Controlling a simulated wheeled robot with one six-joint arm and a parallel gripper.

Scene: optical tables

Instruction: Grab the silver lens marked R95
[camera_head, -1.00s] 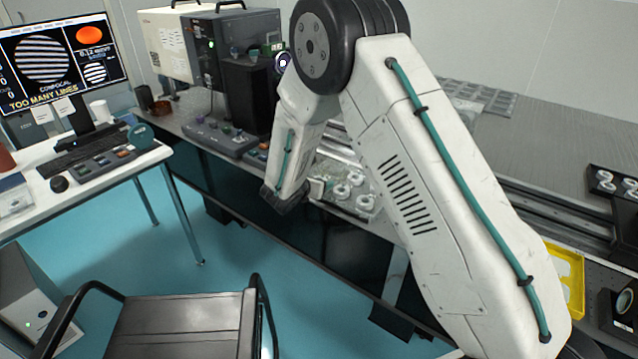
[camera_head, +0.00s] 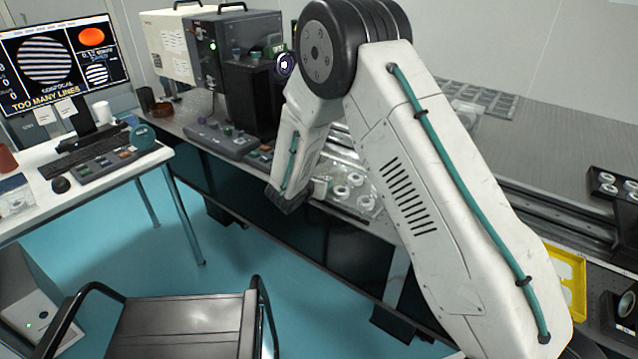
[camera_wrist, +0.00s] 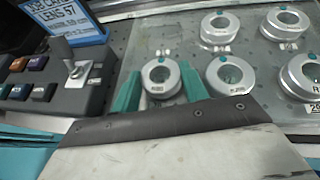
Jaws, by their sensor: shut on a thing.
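In the wrist view my gripper (camera_wrist: 162,86) has its two teal fingers on either side of a silver ring-shaped lens (camera_wrist: 160,70), shut on it. The lens has a teal dot on top and a small label on its front, too blurred to read surely. It stands at the left front of a group of similar silver lenses, such as one just to its right (camera_wrist: 230,75) and one behind (camera_wrist: 220,28). In the head view my wrist is low at the front edge of the bench; the fingers cannot be made out there.
A clear tray (camera_wrist: 185,45) bears the lenses. A control box (camera_wrist: 45,90) with buttons and a lever stands close on the left, under a blue sign (camera_wrist: 65,20). In the head view, a desk with a monitor (camera_head: 60,62) and a chair (camera_head: 180,325) stand off the bench.

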